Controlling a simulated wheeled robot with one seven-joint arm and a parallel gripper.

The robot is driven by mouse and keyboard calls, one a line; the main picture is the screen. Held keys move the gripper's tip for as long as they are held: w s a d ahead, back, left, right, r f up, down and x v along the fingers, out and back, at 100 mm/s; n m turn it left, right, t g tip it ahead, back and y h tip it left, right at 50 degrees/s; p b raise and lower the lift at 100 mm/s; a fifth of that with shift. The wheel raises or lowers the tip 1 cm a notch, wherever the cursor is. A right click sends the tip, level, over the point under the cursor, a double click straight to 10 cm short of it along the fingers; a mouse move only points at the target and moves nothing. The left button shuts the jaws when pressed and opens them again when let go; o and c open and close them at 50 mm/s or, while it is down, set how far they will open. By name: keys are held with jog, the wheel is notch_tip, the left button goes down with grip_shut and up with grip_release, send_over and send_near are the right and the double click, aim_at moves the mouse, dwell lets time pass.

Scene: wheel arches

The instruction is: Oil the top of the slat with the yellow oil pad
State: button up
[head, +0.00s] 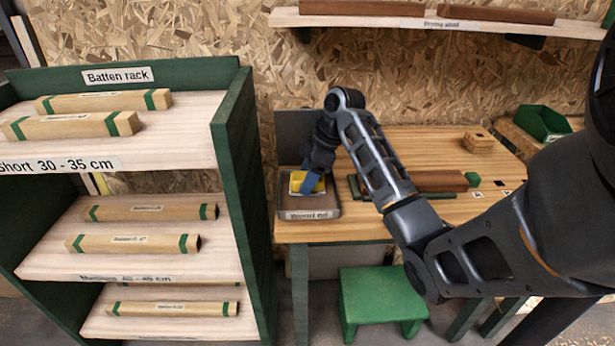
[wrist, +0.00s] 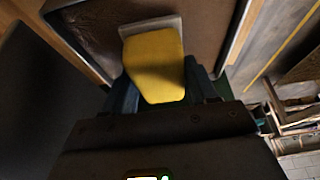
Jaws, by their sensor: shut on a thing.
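The yellow oil pad (head: 299,181) is in the grey tray labelled "Wood oil" (head: 308,214), at the left end of the workbench. My gripper (head: 312,183) reaches down into the tray with its blue fingers shut on the pad. In the wrist view the yellow pad (wrist: 157,65) sits between the fingers, with a pale edge along its far side. Whether the pad touches the tray floor is unclear. The reddish-brown slat (head: 440,181) lies on the bench to the right, partly hidden behind my arm, with green pieces at its ends.
The green batten rack (head: 232,130) with several battens stands left of the bench. A wooden block (head: 478,139) and a green bin (head: 543,122) are at the back right. A shelf (head: 440,20) with brown slats hangs above. A green stool (head: 382,295) stands below the bench.

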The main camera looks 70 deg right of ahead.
jog(key=shift+f, duration=0.45)
dwell(1.3)
jog(key=shift+r+p, duration=3.1)
jog(key=shift+r, duration=0.55)
jog(key=shift+f, duration=0.1)
